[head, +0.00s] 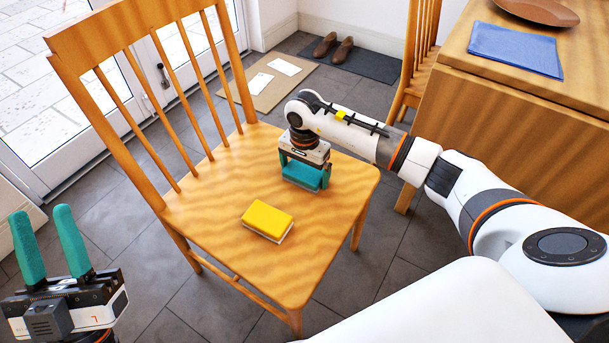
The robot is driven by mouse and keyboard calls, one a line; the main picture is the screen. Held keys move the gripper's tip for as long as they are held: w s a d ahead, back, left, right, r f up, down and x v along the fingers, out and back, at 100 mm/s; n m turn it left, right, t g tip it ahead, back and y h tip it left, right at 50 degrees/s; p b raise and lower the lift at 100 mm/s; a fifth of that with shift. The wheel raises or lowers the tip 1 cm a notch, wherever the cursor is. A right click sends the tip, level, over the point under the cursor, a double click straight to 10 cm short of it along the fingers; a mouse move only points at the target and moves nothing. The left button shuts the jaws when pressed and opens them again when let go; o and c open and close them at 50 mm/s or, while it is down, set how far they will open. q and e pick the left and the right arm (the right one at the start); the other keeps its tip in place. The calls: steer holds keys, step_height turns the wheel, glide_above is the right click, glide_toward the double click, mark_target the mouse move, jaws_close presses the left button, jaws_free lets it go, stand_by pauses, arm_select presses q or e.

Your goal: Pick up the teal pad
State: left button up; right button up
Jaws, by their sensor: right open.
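The teal pad (302,178) is on the wooden chair's seat (215,235), towards its right rear part. It is a small block with a paler underside, much like the yellow one in front of it. My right gripper (305,171) points down over the teal pad, its teal fingers open at either side of it. The fingers are nearly the pad's colour, so I cannot tell whether they touch it. The gripper hides part of the pad's top. My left gripper (50,243) is at the lower left, away from the chair, open and empty with its fingers pointing up.
A yellow sponge (268,219) with a pale underside lies on the seat, nearer me. The slatted chair back (150,95) rises on the left. A wooden table (500,110) with a blue cloth (516,48) stands at the right. The seat's front left is clear.

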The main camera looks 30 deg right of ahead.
mark_target(305, 170)
steer(key=c, duration=0.7)
steer(key=shift+r, duration=0.15)
steer(key=shift+r, duration=0.2)
step_height(305, 170, up, 8)
steer(key=p, duration=0.3)
steer(key=shift+r, duration=0.25)
arm_select(q)
steer(key=w+f+g+y, duration=0.3)
steer(key=w+f+g, duration=0.2)
steer(key=f+g, duration=0.3)
steer(key=shift+f, duration=0.6)
arm_select(e)
steer(key=shift+r, duration=0.45)
arm_select(q)
steer(key=shift+w+a, duration=0.1)
